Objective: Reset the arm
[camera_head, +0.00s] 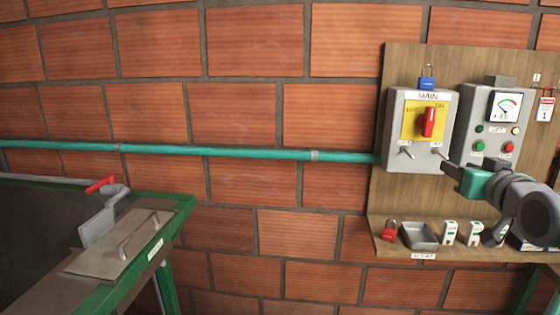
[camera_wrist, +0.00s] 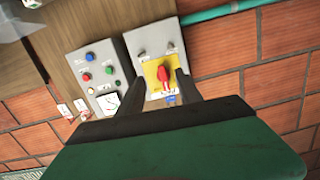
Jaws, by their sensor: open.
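My arm reaches in from the right in the head view. My gripper (camera_head: 449,169) is at the lower right corner of the grey MAIN switch box (camera_head: 396,130). The box has a yellow plate and a red rotary handle (camera_head: 428,123). In the wrist view, the scene is turned over; the two dark fingers of my gripper (camera_wrist: 157,85) are spread apart. The red handle (camera_wrist: 163,75) shows between them, with nothing held. I cannot tell the gap between the fingertips and the box.
A gauge panel (camera_head: 478,105) with buttons is right of the MAIN box. A blue padlock (camera_head: 427,83) is above the box. A shelf below holds a red padlock (camera_head: 389,231), a grey tray (camera_head: 418,238) and white tags. A green-framed machine (camera_head: 180,214) stands left; the middle is clear.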

